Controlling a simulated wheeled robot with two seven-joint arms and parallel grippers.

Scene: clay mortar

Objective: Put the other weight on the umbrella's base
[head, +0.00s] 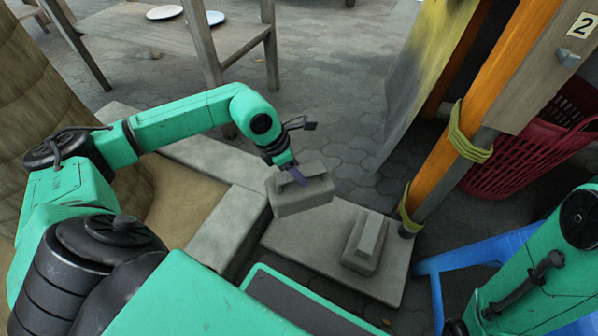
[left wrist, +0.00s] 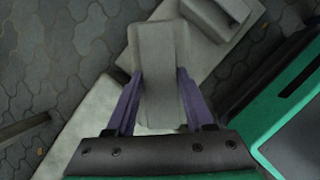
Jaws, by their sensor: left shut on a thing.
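My left gripper (head: 297,176) is shut on a grey block-shaped weight (head: 303,197), holding it over the back left part of the umbrella's base (head: 325,237), a flat grey slab. In the left wrist view the weight (left wrist: 160,60) sits between the purple fingers of the left gripper (left wrist: 162,90). It looks raised above the slab; the exact gap is hard to tell. A second grey weight (head: 364,243) with a raised handle rests on the right part of the base, near the orange pole (head: 440,165). My right gripper is out of view.
A stone kerb (head: 228,225) runs along the left of the base. A blue stool (head: 480,252) stands to the right, and a red crate (head: 520,160) behind the pole. A wooden table with plates (head: 150,27) stands at the back left. Paving behind the base is clear.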

